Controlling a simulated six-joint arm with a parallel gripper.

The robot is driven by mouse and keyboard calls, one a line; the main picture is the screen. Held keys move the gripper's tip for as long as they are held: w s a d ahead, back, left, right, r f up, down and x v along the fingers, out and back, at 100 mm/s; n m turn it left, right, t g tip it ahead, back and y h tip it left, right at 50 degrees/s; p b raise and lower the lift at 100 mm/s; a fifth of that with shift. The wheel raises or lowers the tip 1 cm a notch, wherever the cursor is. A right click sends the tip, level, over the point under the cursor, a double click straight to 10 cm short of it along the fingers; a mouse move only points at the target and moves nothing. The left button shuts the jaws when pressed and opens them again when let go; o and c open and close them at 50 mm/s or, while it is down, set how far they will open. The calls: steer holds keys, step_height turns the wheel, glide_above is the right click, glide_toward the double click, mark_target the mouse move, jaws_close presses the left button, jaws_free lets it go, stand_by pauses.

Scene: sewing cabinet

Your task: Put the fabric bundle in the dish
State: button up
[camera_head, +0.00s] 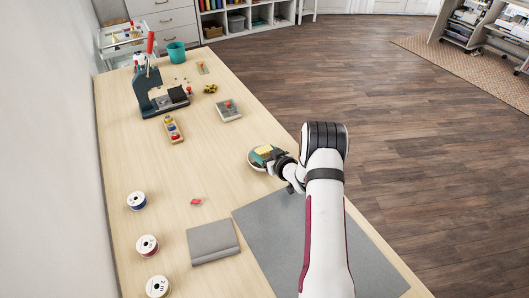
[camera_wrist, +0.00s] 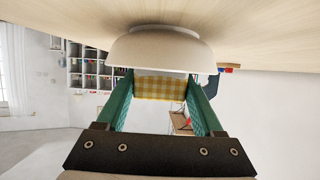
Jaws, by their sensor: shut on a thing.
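The fabric bundle is a small yellow-and-white checked piece (camera_wrist: 160,88). It shows as a yellow patch in the head view (camera_head: 265,149). My gripper (camera_wrist: 162,86) has its green fingers on either side of the bundle and is shut on it. The pale dish (camera_wrist: 160,48) stands on the table and appears upside down in the wrist view. In the head view the dish (camera_head: 253,163) is largely covered by my gripper (camera_head: 263,154). The bundle is at or just above the dish's rim; the dish's inside is hidden.
Several thread spools (camera_head: 147,245) stand along the left. A press (camera_head: 158,97) and a teal cup (camera_head: 176,52) stand farther back. The table around the dish is clear.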

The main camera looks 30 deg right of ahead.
steer(key=shift+f, duration=0.1)
steer(key=o, duration=1)
steer(key=v, duration=1.2)
steer(key=shift+r, duration=0.2)
steer(key=s+a+r+m+g+h, duration=0.3)
steer(key=s+a+r+g, duration=0.35)
steer(key=r, duration=0.25)
steer(key=s+a+r+m+g+y, duration=0.1)
steer(key=s+a+r+g, duration=0.1)
steer(key=s+a, duration=0.4)
steer(key=s+a+r+g+y, duration=0.2)
steer(key=s+a+g, duration=0.1)
steer(key=s+a, duration=0.4)
steer(key=s+a+r+m+g+y, duration=0.1)
steer(key=s+a+g, duration=0.1)
steer(key=s+a, duration=0.4)
steer(key=shift+s+a+r+m+y, duration=0.1)
steer(key=shift+s+r+y, duration=0.05)
steer(key=shift+s, duration=0.8)
steer(key=shift+s+a+r+m+y, duration=0.1)
steer(key=shift+s, duration=0.8)
steer(key=shift+s+a+r+m+y, duration=0.1)
steer(key=shift+s+r+y, duration=0.05)
steer(key=shift+s, duration=0.8)
